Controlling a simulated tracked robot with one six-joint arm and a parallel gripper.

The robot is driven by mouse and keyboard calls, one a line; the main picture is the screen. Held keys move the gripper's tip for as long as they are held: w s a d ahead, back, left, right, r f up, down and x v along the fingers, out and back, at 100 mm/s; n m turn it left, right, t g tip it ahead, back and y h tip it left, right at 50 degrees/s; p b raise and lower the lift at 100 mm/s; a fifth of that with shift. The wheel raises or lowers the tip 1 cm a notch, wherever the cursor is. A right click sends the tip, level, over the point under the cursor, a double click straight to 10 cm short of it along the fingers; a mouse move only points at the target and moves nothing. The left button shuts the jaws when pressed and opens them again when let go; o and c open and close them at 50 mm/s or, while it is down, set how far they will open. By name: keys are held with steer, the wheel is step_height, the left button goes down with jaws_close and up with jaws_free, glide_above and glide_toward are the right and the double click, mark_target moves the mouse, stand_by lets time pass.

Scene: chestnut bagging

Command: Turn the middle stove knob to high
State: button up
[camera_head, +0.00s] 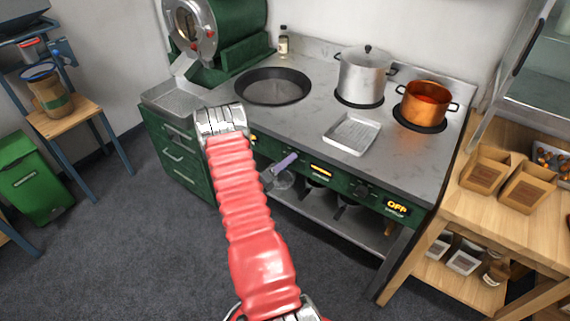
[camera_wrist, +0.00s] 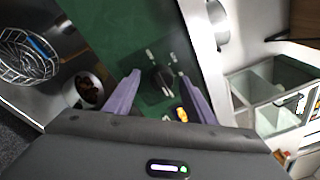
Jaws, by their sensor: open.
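The green stove front panel (camera_head: 340,177) carries dark knobs and lit displays. In the wrist view, a dark knob (camera_wrist: 163,82) with pale marks around it lies between the two purple fingers of my gripper (camera_wrist: 159,75). The fingers are open, with a gap showing on each side; I cannot tell how deep they reach around it. In the head view, my gripper (camera_head: 283,168) is at the panel's middle stretch, left of an amber display (camera_head: 320,170), and hides the knob there. An amber display (camera_wrist: 182,114) also shows beside the knob in the wrist view; its text is unreadable.
Another dark knob (camera_head: 362,190) sits to the right, near a display (camera_head: 397,206) reading OFF. A black pan (camera_head: 272,86), a silver pot (camera_head: 362,77), a copper pot (camera_head: 426,103) and a metal tray (camera_head: 351,133) stand on the stovetop. A wooden table (camera_head: 480,205) stands right.

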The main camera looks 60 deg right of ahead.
steer(key=shift+a, duration=0.1)
steer(key=v, duration=1.3)
steer(key=shift+w+a, duration=0.15)
steer(key=shift+a, duration=0.15)
